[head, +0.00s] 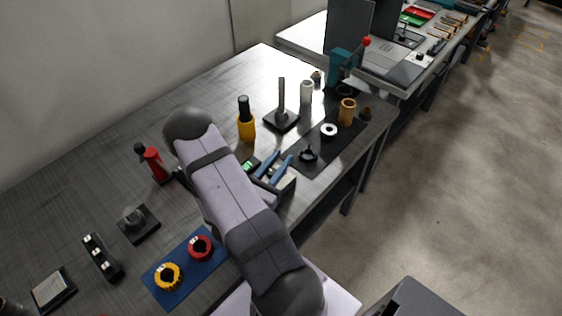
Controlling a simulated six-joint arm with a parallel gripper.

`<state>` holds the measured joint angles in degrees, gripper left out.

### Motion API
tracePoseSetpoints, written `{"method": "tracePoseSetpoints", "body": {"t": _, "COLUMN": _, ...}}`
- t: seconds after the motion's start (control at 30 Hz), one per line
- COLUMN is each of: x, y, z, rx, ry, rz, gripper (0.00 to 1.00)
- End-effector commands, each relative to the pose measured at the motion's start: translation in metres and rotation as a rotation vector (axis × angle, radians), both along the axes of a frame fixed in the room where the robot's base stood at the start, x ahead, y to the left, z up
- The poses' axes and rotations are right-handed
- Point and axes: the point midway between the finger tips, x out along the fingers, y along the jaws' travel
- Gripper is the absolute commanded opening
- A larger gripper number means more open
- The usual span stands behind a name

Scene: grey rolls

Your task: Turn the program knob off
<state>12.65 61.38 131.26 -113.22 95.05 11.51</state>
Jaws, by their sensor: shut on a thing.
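My arm crosses the middle of the head view and covers part of the bench. My gripper is hidden behind it, so its jaws and what they touch do not show. No program knob can be made out for certain. A small device with a green display (251,165) shows at the arm's right edge, and the rest of it is hidden. A grey rounded piece (131,214) stands on a dark square base to the left of the arm. I cannot tell whether it is a knob.
Blue handles (283,169) stand close right of my arm. A red bottle (154,165) is left of it, a yellow-black bottle (246,122) behind. A blue mat (158,290) holds red and yellow rings. A dark mat (318,159) with several parts lies along the right edge.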

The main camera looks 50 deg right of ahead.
Motion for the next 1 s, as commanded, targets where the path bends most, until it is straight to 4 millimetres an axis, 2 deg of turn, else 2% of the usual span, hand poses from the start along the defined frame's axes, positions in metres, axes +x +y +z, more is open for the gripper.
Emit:
{"method": "tracePoseSetpoints", "body": {"t": 0.27, "x": 0.001, "y": 0.0, "z": 0.001, "rx": -0.001, "ry": -0.003, "rz": 0.003, "gripper": 0.01}}
{"method": "tracePoseSetpoints", "body": {"t": 0.3, "x": 0.001, "y": 0.0, "z": 0.001, "rx": -0.001, "ry": -0.003, "rz": 0.003, "gripper": 0.26}}
{"method": "tracePoseSetpoints", "body": {"t": 0.37, "x": 0.001, "y": 0.0, "z": 0.001, "rx": -0.001, "ry": -0.003, "rz": 0.003, "gripper": 0.4}}
{"method": "tracePoseSetpoints", "body": {"t": 0.4, "x": 0.001, "y": 0.0, "z": 0.001, "rx": -0.001, "ry": -0.003, "rz": 0.003, "gripper": 0.42}}
{"method": "tracePoseSetpoints", "body": {"t": 0.77, "x": 0.001, "y": 0.0, "z": 0.002, "rx": 0.0, "ry": -0.003, "rz": 0.003, "gripper": 0.42}}
{"method": "tracePoseSetpoints", "body": {"t": 1.0, "x": 0.001, "y": 0.0, "z": 0.02, "rx": -0.001, "ry": -0.004, "rz": 0.003, "gripper": 0.42}}
